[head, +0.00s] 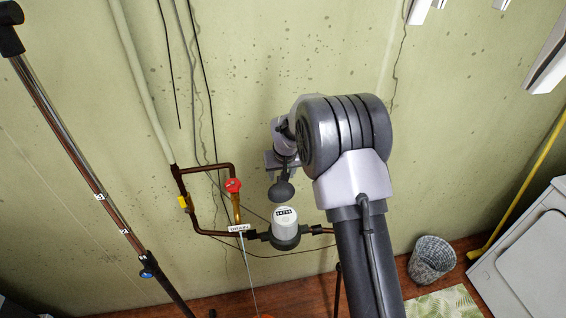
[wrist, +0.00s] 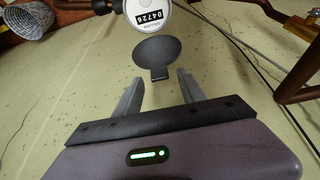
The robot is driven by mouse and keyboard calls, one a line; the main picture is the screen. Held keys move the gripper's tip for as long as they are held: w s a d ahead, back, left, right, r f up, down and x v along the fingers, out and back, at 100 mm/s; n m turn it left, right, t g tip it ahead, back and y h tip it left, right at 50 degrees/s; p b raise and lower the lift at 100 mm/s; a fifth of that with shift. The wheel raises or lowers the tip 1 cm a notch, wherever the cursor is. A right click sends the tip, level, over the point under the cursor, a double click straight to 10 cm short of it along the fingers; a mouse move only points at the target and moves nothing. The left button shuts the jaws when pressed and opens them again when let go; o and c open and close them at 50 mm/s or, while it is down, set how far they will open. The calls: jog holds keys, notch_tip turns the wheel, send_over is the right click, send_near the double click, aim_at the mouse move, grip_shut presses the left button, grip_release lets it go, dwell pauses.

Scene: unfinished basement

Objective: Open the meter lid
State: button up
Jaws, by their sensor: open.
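The water meter (head: 287,232) sits on the copper pipework low on the wall, its white dial (head: 285,216) uncovered. The dial also shows at the top of the wrist view (wrist: 150,14), with black number wheels. The dark round meter lid (head: 283,191) stands swung away from the dial, on the side toward my gripper (head: 283,162). In the wrist view the lid (wrist: 157,50) shows its disc and a small tab pointing at my gripper (wrist: 160,76). My fingers are open, one on each side of the tab, with gaps visible. Whether they overlap it in depth, I cannot tell.
A red valve handle (head: 233,185), a yellow fitting (head: 185,202) and a white tag (head: 239,228) are on the pipes left of the meter. A wire basket (head: 432,258) and a white appliance (head: 530,255) stand at right. The wall above is mostly bare.

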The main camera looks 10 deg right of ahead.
jog(key=p+v, duration=0.1)
jog(key=v, duration=1.5)
jog(key=shift+p, duration=0.4)
jog(key=shift+f, duration=0.1)
